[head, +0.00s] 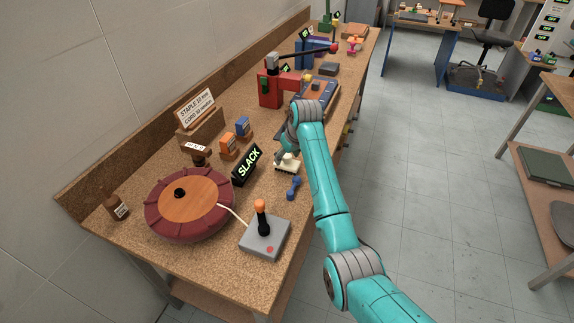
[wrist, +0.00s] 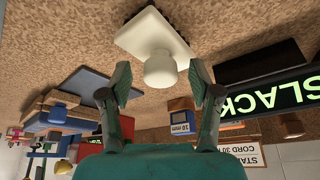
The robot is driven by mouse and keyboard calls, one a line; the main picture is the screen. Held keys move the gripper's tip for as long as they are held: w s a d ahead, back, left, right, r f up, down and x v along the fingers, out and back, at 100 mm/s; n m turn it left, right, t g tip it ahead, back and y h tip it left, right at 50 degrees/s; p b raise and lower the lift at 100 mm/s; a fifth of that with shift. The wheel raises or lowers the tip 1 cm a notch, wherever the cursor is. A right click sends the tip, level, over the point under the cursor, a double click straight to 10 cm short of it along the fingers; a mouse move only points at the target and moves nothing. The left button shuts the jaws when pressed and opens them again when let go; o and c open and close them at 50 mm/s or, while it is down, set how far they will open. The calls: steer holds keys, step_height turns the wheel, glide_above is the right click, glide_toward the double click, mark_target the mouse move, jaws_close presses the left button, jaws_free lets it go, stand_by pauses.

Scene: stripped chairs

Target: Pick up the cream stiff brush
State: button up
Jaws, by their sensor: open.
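The cream stiff brush (head: 288,166) lies on the cork-topped bench near its right edge, beside the SLACK sign. In the wrist view the brush (wrist: 140,35) shows as a flat cream plate with dark bristles along its edge and a round knob. My gripper (wrist: 160,82) is open and empty, with its two fingers apart on either side of the knob's end in the picture. I cannot tell whether they touch it. In the head view my gripper (head: 281,148) is just above and behind the brush, partly hidden by my wrist.
The black SLACK sign (head: 247,166) stands close left of the brush. A blue dumbbell-shaped piece (head: 293,187) and a grey joystick box (head: 264,238) lie nearer. A maroon round cushion (head: 165,221) is at left. A red press (head: 270,92) stands behind.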

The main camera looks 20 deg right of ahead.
steer(key=shift+w+f, duration=0.1)
steer(key=shift+f, duration=0.15)
jaws_close()
step_height(320, 180, up, 10)
steer(key=shift+r, duration=0.1)
stand_by(0.5)
